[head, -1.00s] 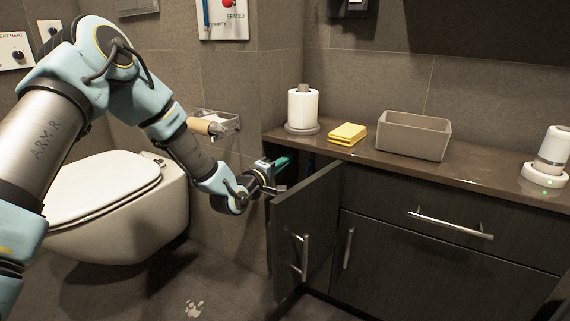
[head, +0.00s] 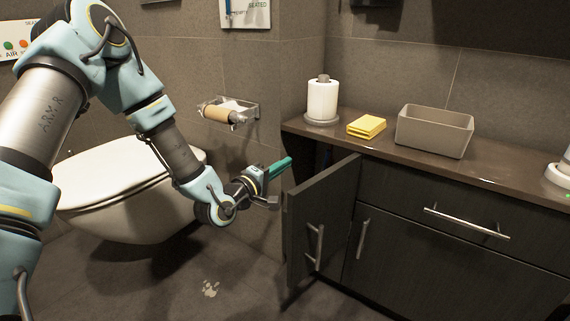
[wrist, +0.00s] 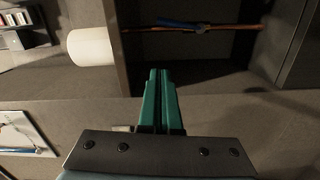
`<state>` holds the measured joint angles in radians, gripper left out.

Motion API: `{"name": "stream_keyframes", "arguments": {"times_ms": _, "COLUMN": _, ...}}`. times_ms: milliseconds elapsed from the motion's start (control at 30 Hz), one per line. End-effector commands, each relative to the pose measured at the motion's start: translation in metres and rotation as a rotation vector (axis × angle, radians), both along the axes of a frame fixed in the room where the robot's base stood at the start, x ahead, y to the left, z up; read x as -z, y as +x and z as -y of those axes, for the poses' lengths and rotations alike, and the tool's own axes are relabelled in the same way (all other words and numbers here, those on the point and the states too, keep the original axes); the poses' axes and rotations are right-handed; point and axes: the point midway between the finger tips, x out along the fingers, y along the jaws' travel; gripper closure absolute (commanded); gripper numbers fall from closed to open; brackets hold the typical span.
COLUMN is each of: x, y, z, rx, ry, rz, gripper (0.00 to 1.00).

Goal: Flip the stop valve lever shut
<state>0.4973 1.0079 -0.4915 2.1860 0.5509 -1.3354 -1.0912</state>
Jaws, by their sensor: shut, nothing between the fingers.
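The stop valve's blue lever (wrist: 180,24) shows in the wrist view on a copper pipe (wrist: 238,27) inside the open cabinet. It lies nearly along the pipe, slightly tilted. The valve body (wrist: 202,28) is small and dark there. My gripper (head: 288,162) has green fingers and is shut and empty, just outside the cabinet opening, left of the open door. In the wrist view its fingertips (wrist: 159,72) point toward the pipe, apart from the lever.
The open cabinet door (head: 318,220) stands out beside my gripper. The counter (head: 400,160) above holds a paper roll (head: 323,98), yellow cloth (head: 366,126) and grey bin (head: 434,132). A toilet (head: 130,195) stands left; a toilet-roll holder (head: 230,110) is on the wall behind.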

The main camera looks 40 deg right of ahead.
Motion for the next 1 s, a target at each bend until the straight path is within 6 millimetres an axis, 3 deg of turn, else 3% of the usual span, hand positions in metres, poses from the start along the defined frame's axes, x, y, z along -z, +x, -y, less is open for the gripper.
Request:
{"name": "stream_keyframes", "arguments": {"times_ms": 267, "x": -0.013, "y": 0.01, "z": 0.008, "rx": 0.053, "ry": -0.029, "rz": -0.002, "gripper": 1.0}}
{"name": "stream_keyframes", "arguments": {"times_ms": 467, "x": -0.029, "y": 0.033, "z": 0.021, "rx": 0.234, "ry": -0.053, "rz": 0.003, "gripper": 1.0}}
{"name": "stream_keyframes", "arguments": {"times_ms": 700, "x": -0.021, "y": 0.058, "z": 0.015, "rx": 0.445, "ry": 0.03, "rz": 0.027, "gripper": 1.0}}
{"name": "stream_keyframes", "arguments": {"times_ms": 1000, "x": -0.006, "y": 0.07, "z": 0.005, "rx": 0.533, "ry": 0.106, "rz": 0.039, "gripper": 1.0}}
